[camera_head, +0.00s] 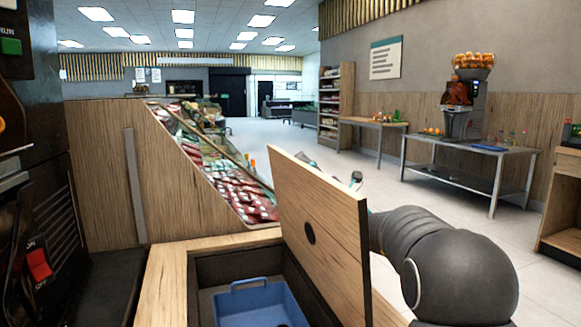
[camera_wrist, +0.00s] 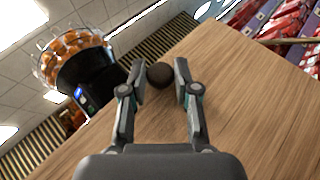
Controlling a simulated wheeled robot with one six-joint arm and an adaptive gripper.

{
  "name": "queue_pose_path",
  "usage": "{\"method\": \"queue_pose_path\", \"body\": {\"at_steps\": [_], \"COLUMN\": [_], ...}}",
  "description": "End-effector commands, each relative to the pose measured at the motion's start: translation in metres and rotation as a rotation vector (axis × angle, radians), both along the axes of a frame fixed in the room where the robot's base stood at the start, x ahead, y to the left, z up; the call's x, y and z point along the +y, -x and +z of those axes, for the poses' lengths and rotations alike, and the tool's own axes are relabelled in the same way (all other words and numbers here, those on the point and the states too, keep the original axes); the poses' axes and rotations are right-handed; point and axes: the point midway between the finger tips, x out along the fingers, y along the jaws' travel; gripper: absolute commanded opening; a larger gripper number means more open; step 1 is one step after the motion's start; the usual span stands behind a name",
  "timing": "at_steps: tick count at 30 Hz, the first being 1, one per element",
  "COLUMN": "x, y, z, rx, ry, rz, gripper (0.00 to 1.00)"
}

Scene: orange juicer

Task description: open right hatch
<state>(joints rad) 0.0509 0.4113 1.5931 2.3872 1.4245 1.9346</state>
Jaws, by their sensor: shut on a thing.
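The right hatch (camera_head: 325,220) is a wooden panel standing steeply raised over the right side of an open compartment in the wooden counter. A dark oval spot (camera_head: 310,233) marks its visible face. In the wrist view the hatch's wooden surface (camera_wrist: 235,110) fills the right and lower part. My gripper (camera_wrist: 161,82) is shut on a dark round knob (camera_wrist: 159,74) on that surface, one finger on each side. In the head view my gripper is mostly hidden behind the hatch.
A blue bin (camera_head: 262,306) sits inside the open compartment. A black machine with a red switch (camera_head: 39,264) stands at the left. A sloped wooden display of red packages (camera_head: 235,195) is behind the counter. A juicer (camera_head: 465,95) stands on a metal table, back right.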

Motion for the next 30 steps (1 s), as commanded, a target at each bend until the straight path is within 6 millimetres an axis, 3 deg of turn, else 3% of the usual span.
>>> {"method": "queue_pose_path", "body": {"at_steps": [15, 16, 18, 30], "x": [-0.0071, -0.0069, -0.0065, -0.0076], "y": [-0.0010, -0.0010, -0.0009, 0.0014], "z": [-0.0005, -0.0006, -0.0006, -0.0032], "rx": [0.006, 0.006, 0.006, 0.007], "ry": [-0.018, -0.017, -0.017, -0.016], "rz": [-0.004, -0.003, -0.003, -0.001], "gripper": [0.00, 0.35, 0.52, 0.52]}}
